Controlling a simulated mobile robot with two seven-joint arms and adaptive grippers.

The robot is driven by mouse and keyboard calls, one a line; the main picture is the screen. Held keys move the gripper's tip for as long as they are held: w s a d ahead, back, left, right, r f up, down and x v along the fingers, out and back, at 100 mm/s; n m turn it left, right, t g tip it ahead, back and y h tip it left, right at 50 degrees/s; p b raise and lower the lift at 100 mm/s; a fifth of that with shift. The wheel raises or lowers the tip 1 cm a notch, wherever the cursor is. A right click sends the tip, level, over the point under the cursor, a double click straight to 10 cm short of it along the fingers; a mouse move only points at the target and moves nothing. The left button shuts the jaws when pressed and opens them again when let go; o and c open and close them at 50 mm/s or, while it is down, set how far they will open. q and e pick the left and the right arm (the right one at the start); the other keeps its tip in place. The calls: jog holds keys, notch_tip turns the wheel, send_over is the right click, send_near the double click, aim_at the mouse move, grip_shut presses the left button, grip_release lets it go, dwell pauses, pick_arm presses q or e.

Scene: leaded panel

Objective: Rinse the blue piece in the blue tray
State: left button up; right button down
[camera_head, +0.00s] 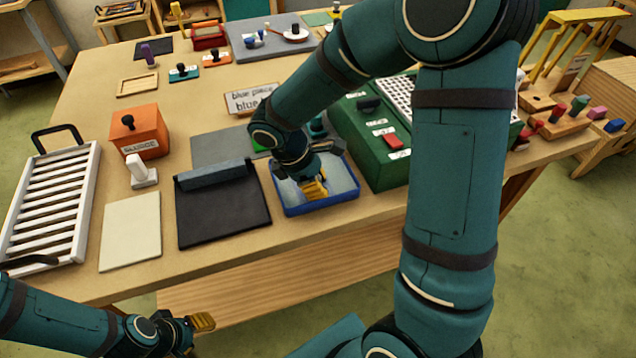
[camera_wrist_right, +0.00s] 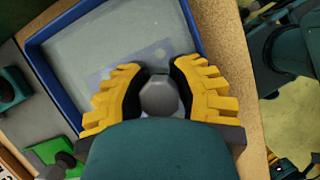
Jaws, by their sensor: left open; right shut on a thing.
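The blue tray (camera_head: 318,208) sits near the front edge of the table, with a pale grey inside. It also shows in the wrist view (camera_wrist_right: 42,72). My right gripper (camera_head: 314,188) reaches down into the tray. In the wrist view its yellow fingers (camera_wrist_right: 160,88) are shut on a grey knob (camera_wrist_right: 160,97). A pale bluish patch (camera_wrist_right: 112,80) shows around the knob, apparently the blue piece; its outline is mostly hidden by the fingers. I cannot tell whether it touches the tray bottom. My left gripper (camera_head: 198,324) is open and empty, low in front of the table.
A black mat with a raised bar (camera_head: 222,215) lies left of the tray, and a green box (camera_head: 372,150) stands right. A green piece (camera_head: 259,143) lies behind the tray.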

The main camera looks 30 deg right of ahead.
jog(key=shift+s+d, duration=0.1)
jog(key=shift+d, duration=0.25)
jog(key=shift+r, duration=0.1)
dwell(1.3)
jog(key=shift+r+p, duration=2.25)
jog(key=shift+r, duration=0.2)
jog(key=shift+r+p, duration=1.35)
jog(key=shift+r, duration=0.2)
